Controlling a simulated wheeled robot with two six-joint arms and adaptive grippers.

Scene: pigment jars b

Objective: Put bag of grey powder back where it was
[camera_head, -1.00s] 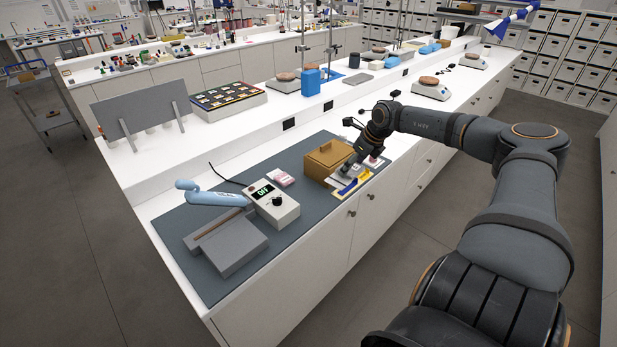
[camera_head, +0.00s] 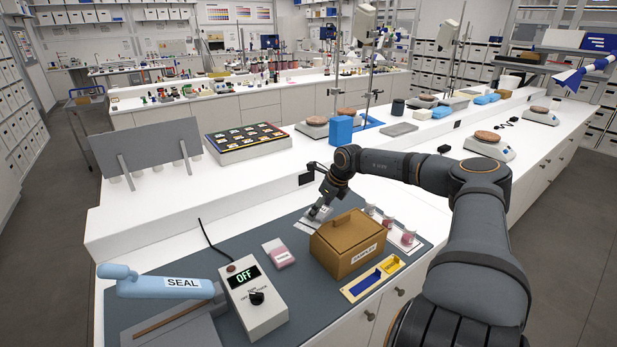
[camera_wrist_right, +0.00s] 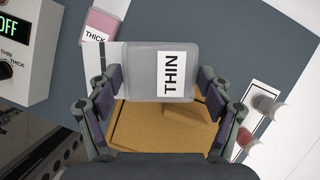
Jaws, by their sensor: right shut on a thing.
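The bag of grey powder (camera_wrist_right: 140,72) is a pale grey pouch with a white "THIN" label, gripped between my right gripper's fingers (camera_wrist_right: 153,84). In the head view, my right gripper (camera_head: 321,210) is low behind the brown "SAMPLES" box (camera_head: 348,243), over a pale patch at the mat's back edge. I cannot tell whether the bag touches the surface. A pink bag labelled "THICK" (camera_wrist_right: 97,27) lies left of the grey bag; it also shows in the head view (camera_head: 280,252). My left gripper is not in view.
A sealer with a blue "SEAL" arm (camera_head: 160,288) and its control box reading OFF (camera_head: 257,305) stand on the left. Several pink jars (camera_head: 388,222) stand right of the brown box. A tray with blue and yellow pieces (camera_head: 352,292) lies in front.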

